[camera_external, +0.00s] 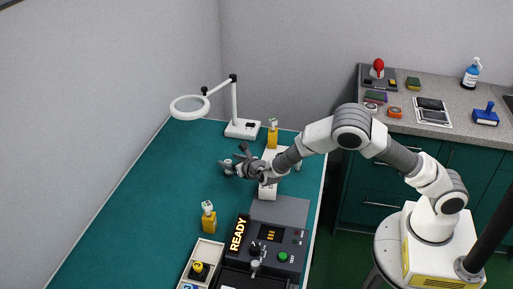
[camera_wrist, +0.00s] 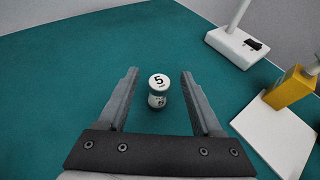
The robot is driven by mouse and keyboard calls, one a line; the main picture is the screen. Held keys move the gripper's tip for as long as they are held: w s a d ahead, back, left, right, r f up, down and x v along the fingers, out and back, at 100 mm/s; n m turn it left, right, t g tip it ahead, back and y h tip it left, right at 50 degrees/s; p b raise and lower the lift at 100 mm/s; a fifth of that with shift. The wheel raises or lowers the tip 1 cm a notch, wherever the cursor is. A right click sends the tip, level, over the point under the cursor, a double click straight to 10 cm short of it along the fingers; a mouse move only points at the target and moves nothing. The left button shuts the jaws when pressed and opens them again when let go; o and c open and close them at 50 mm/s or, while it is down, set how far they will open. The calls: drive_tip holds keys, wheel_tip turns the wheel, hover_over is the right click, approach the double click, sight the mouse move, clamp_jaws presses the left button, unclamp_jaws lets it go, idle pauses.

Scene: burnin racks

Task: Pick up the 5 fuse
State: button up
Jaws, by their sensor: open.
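The 5 fuse (camera_wrist: 159,88) is a small white cylinder with a dark band and a "5" on its top. It stands upright on the green mat in the wrist view, between and just beyond the tips of my gripper (camera_wrist: 159,76). The jaws are open and I see no contact with the fuse. In the external view my gripper (camera_external: 233,161) is low over the mat, with the small pale fuse (camera_external: 228,168) at its tips, partly hidden by the fingers.
A magnifier lamp base (camera_external: 243,128) stands behind. A yellow holder (camera_external: 272,135) is on a white plate (camera_wrist: 275,135) to the right. A device reading READY (camera_external: 281,222), a tray (camera_external: 207,251) and another yellow holder (camera_external: 208,220) are in front. The mat to the left is clear.

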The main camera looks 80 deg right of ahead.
sight(223, 170)
wheel_tip(223, 170, down, 2)
drive_tip(key=shift+f, duration=0.2)
drive_tip(key=x, duration=0.4)
drive_tip(key=shift+s+a+f, duration=0.1)
drive_tip(key=shift+f, duration=0.2)
drive_tip(key=shift+w+d+f, duration=0.2)
drive_tip(key=shift+w+d, duration=0.15)
drive_tip(key=shift+w, duration=0.15)
clamp_jaws()
